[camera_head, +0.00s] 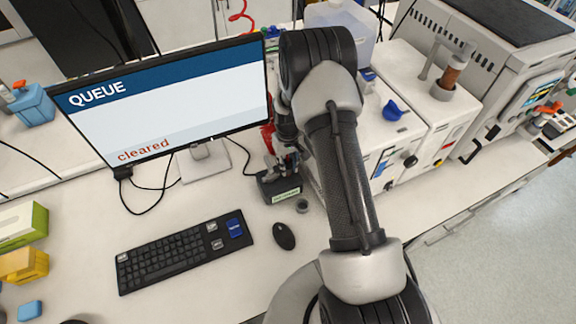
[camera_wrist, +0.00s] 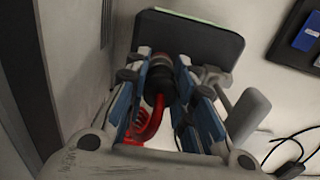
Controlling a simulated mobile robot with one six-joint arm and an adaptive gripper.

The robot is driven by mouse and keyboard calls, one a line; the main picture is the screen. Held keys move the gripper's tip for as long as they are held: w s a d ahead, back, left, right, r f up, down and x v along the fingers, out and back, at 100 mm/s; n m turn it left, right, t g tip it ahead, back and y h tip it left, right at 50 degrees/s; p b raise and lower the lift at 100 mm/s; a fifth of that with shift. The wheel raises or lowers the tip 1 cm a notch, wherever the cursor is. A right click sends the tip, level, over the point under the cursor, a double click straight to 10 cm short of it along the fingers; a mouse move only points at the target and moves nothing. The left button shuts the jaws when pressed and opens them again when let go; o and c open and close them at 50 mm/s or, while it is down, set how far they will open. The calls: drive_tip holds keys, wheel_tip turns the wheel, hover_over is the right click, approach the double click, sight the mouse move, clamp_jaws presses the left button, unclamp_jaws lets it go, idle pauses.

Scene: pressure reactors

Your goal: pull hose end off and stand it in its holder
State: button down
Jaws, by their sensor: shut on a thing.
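My gripper (camera_head: 287,163) is low over the bench, just right of the monitor. In the wrist view my gripper (camera_wrist: 163,72) has its blue-padded fingers closed around a black hose end (camera_wrist: 160,84). The red hose (camera_wrist: 146,126) curls from it between the fingers; a bit of red hose (camera_head: 267,136) shows behind the monitor's right edge. The dark holder block (camera_head: 280,189) with a green label sits on the bench directly below the gripper; it also shows in the wrist view (camera_wrist: 208,42), right beyond the fingertips. Whether the hose end is seated in it or only above it, I cannot tell.
The monitor (camera_head: 170,95) stands close on the left. White reactor units (camera_head: 395,125) stand close on the right. A small grey round piece (camera_head: 302,206), a mouse (camera_head: 284,236) and a keyboard (camera_head: 185,255) lie in front of the holder. The bench between monitor and keyboard is mostly clear.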

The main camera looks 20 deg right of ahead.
sight(288, 160)
drive_tip(key=shift+r, duration=0.1)
drive_tip(key=shift+r+p, duration=1.45)
drive_tip(key=shift+r, duration=1.5)
